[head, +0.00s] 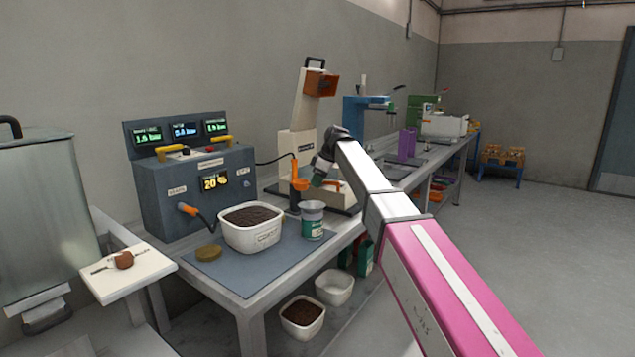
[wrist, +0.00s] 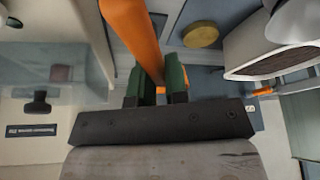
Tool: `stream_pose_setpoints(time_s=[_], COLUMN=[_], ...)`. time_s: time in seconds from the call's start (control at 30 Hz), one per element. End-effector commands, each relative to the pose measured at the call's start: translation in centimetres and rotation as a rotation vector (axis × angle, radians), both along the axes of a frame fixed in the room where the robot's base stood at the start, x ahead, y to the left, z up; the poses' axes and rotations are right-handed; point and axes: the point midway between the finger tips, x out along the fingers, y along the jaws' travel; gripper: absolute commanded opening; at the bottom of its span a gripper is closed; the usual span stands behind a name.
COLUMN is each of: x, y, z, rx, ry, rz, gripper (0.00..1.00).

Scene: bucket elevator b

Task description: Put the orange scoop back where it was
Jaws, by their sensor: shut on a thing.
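The orange scoop (head: 300,184) is at my gripper (head: 316,180) in the head view, above the back right part of the bench. In the wrist view the scoop (wrist: 133,32) shows as a large orange bar rising from between the green fingers of my gripper (wrist: 160,82). The fingers are shut on it. Its far end runs out of the top of the wrist view. A white tub (head: 250,228) of dark granules stands on a grey mat, with a white-and-green jar (head: 312,220) beside it. I cannot tell which spot the scoop came from.
A grey control box (head: 195,180) with displays stands behind the tub. A brass lid (head: 208,252) lies on the mat. A tall cream machine (head: 300,120) with an orange spout rises behind my gripper. Two more tubs (head: 334,288) (head: 302,316) are below the bench.

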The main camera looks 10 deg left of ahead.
Motion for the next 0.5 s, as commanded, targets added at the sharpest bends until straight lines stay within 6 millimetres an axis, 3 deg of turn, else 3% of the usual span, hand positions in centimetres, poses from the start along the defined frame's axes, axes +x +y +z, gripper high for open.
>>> stream_pose_setpoints(time_s=[0.43, 0.5], x=[-0.03, -0.01], y=[0.0, -0.01], z=[-0.94, -0.93], rx=[0.0, 0.0], ry=[0.0, 0.0], rz=[0.0, 0.0], gripper=[0.0, 0.3])
